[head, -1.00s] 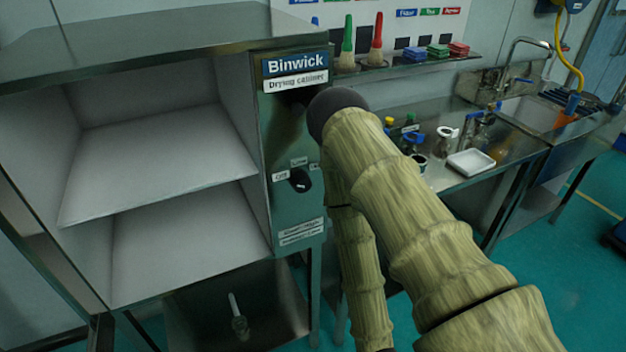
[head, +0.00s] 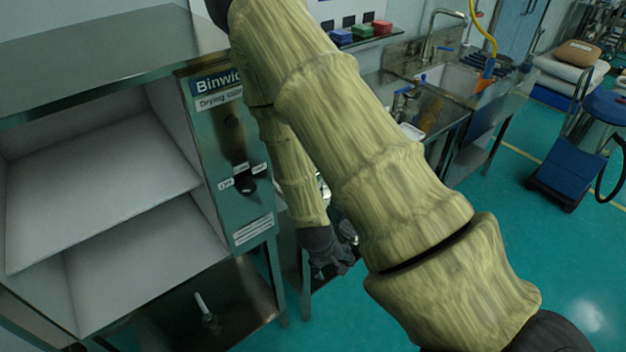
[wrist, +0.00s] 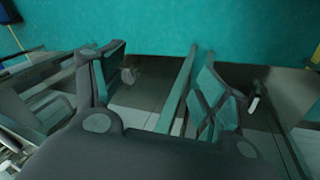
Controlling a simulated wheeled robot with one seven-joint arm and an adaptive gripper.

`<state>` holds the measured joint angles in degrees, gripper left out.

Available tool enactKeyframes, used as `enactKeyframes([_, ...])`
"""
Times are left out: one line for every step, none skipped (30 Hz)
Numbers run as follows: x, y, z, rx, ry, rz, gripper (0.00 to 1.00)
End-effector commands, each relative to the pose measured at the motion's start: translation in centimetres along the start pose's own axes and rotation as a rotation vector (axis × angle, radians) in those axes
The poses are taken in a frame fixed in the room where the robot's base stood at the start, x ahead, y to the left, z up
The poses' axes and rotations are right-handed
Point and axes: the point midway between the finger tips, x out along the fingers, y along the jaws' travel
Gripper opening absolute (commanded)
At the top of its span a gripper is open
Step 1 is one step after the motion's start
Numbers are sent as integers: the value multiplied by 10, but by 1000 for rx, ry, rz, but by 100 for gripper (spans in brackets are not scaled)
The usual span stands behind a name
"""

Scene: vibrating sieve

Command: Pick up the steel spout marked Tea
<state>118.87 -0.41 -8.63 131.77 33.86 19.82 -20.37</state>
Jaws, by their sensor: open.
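I cannot make out a steel spout marked Tea in either view. My gripper (head: 338,262) hangs below my forearm in the head view, to the right of the drying cabinet and partly hidden behind my arm. In the wrist view my gripper (wrist: 160,85) has its two fingers spread apart with nothing between them. It points down toward steel shelving and the green floor. Much of the bench behind is hidden by my arm.
The drying cabinet (head: 232,215) stands open at left, its two visible compartments empty. A small item with a white handle (head: 203,305) sits on the shelf beneath. A sink bench (head: 455,97) stands behind my arm. A blue cart (head: 560,172) stands at right, with clear green floor before it.

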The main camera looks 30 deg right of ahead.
Motion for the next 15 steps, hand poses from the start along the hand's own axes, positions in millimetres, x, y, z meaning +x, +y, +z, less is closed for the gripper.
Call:
enactKeyframes([-13, 8, -25, 40, 18, 7, 73])
enactKeyframes([-20, 12, -37, 65, 23, 10, 73])
enactKeyframes([-30, 18, -54, 98, 31, 10, 73])
enactKeyframes([-38, 22, -65, 121, 36, 8, 73])
enactKeyframes([-46, 26, -76, 145, 42, 5, 73])
enactKeyframes([-56, 30, -92, 178, 52, -3, 73])
enactKeyframes([-65, 33, -103, 202, 59, -11, 73])
enactKeyframes([-74, 36, -114, 224, 66, -20, 73])
enactKeyframes([-85, 40, -129, 255, 78, -34, 73])
enactKeyframes([-94, 42, -139, 277, 88, -46, 73])
enactKeyframes([-103, 45, -149, 297, 95, -58, 73])
enactKeyframes([-114, 48, -162, 322, 109, -75, 73])
enactKeyframes([-122, 50, -170, 340, 118, -88, 73])
enactKeyframes([-130, 51, -178, 355, 127, -101, 73])
enactKeyframes([-140, 54, -188, 374, 138, -116, 73])
